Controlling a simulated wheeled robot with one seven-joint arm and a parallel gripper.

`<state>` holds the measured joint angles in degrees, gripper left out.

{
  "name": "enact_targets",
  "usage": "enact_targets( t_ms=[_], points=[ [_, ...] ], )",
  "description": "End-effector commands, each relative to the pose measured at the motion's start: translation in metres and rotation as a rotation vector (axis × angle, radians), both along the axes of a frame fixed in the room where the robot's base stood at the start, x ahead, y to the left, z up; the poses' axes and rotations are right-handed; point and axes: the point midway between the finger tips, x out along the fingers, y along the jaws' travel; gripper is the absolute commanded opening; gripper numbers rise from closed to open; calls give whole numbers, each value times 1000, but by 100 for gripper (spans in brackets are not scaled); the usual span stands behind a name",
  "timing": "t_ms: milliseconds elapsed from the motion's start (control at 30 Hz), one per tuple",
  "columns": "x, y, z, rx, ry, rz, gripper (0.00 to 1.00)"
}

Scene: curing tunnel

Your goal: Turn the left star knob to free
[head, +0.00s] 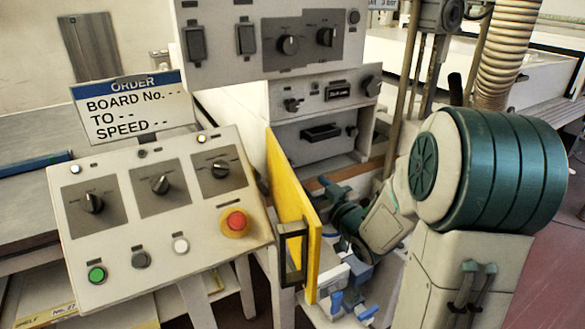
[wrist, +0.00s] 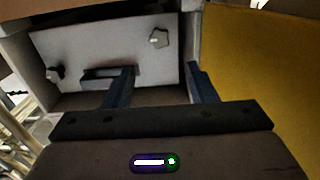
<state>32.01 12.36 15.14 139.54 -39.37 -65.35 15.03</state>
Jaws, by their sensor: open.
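In the wrist view a pale panel carries a light grey star-shaped knob (wrist: 160,38) on the side near a yellow panel. A darker knob (wrist: 55,73) sits on the far side, with a dark bar handle (wrist: 97,73) between them. I cannot tell for certain which knob is the left one, nor read its setting. My gripper (wrist: 162,68) is open and empty, its two dark blue fingers apart and pointing at this panel. One finger overlaps the end of the handle in the picture; contact cannot be judged. The head view shows a similar dark handle (head: 320,132) with a dark knob (head: 352,131) to its right.
A yellow door (head: 291,205) with a dark handle stands open beside my arm; its yellow face (wrist: 260,75) fills the right of the wrist view. A sloped control console (head: 120,235) with dials and a red button (head: 236,222) stands at left. A ribbed hose (head: 505,50) hangs behind.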

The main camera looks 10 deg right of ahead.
Motion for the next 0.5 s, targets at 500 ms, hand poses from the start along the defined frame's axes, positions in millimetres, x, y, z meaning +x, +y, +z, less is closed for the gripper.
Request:
enact_targets(
  t_ms=[500],
  points=[
    [91, 30, 1, 0, 0, 1, 51]
  ],
)
